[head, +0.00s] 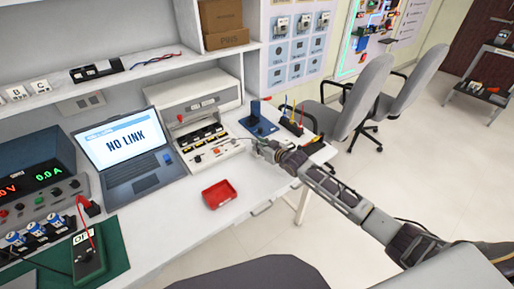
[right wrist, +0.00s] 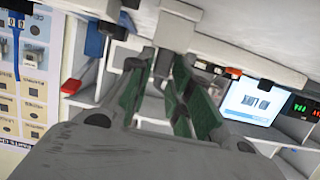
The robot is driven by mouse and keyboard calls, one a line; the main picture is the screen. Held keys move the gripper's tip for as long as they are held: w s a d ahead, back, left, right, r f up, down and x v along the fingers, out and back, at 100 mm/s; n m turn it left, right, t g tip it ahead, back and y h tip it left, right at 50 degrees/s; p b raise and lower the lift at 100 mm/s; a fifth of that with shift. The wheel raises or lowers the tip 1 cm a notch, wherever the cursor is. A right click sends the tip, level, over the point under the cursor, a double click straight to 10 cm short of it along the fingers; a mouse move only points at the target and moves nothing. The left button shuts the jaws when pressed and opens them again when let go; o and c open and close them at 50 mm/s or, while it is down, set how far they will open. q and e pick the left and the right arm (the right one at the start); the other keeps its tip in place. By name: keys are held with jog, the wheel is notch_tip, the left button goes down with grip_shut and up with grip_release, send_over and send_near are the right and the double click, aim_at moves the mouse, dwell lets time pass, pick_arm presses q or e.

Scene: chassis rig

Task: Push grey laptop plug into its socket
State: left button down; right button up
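The laptop (head: 130,150) stands open on the bench in the head view; its screen reads "NO LINK". Right of it is a beige chassis (head: 200,105) with a row of dark modules and small connectors along its front. I cannot make out the grey laptop plug or its socket for certain. My right gripper (head: 262,146) is low over the bench, right of the chassis front. The laptop also shows there (right wrist: 254,101). My left gripper is out of view.
A red tray (head: 219,194) lies near the bench's front edge. A blue stand (head: 258,122) and a dark holder with coloured tools (head: 291,125) are behind my right gripper. A power supply (head: 35,180) and a multimeter (head: 88,254) are at left. Bare bench surrounds the tray.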

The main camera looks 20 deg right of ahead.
grip_shut()
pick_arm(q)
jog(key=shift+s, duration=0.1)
pick_arm(e)
jog(key=shift+r, duration=0.1)
